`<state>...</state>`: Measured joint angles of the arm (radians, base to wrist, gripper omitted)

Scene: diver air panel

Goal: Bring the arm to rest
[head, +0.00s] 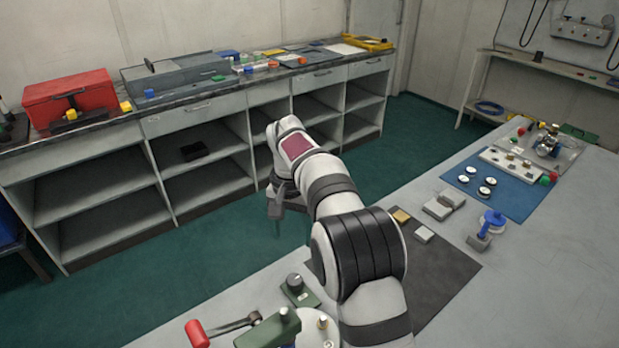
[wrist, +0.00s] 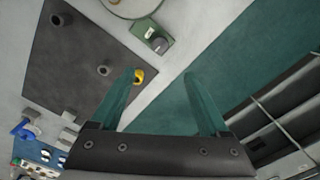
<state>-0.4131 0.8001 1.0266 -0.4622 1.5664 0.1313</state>
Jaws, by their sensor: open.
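My gripper (wrist: 163,98) is open, and nothing shows between its two greenish fingers in the wrist view. In the head view my arm reaches out past the table's edge, and my gripper (head: 275,207) hangs over the green floor between the table and the shelf unit. It touches nothing that I can see. Its fingertips are small and hard to make out in the head view.
The grey table (head: 560,245) carries a dark mat (head: 450,270), a blue mat (head: 515,205) with round gauges, and a blue-handled part (head: 492,220). A red-handled green device (head: 270,330) stands near my arm. The shelf unit (head: 215,185) stands across the floor.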

